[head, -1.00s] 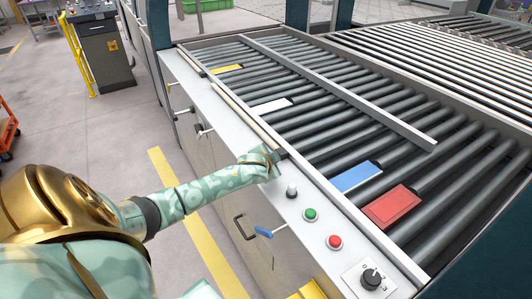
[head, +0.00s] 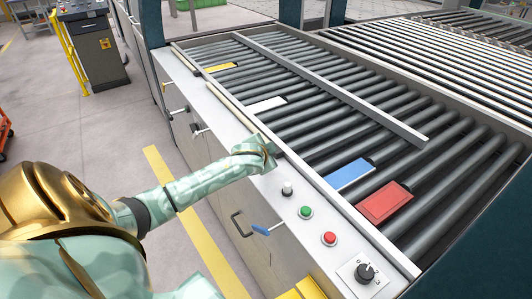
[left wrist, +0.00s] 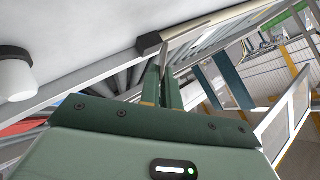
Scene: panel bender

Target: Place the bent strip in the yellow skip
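My left gripper (head: 272,148) is over the pale front ledge of the roller table, near the dark end of a long beige bar (head: 228,104). In the left wrist view its two green fingers (left wrist: 162,88) stand close together, pointing at the bar's dark end block (left wrist: 150,45). A thin grey sliver (left wrist: 168,52) shows at the fingertips; I cannot tell if it is the bent strip or part of the machine behind. No bent strip is clearly recognizable. A yellow edge (head: 304,290), probably the skip, shows at the bottom of the head view, mostly cut off. My right gripper is not in view.
The ledge carries a white-grey knob (head: 287,188), a green button (head: 305,212), a red button (head: 329,239) and a black rotary switch (head: 365,272). Blue (head: 349,175) and red (head: 385,203) plates lie on the rollers.

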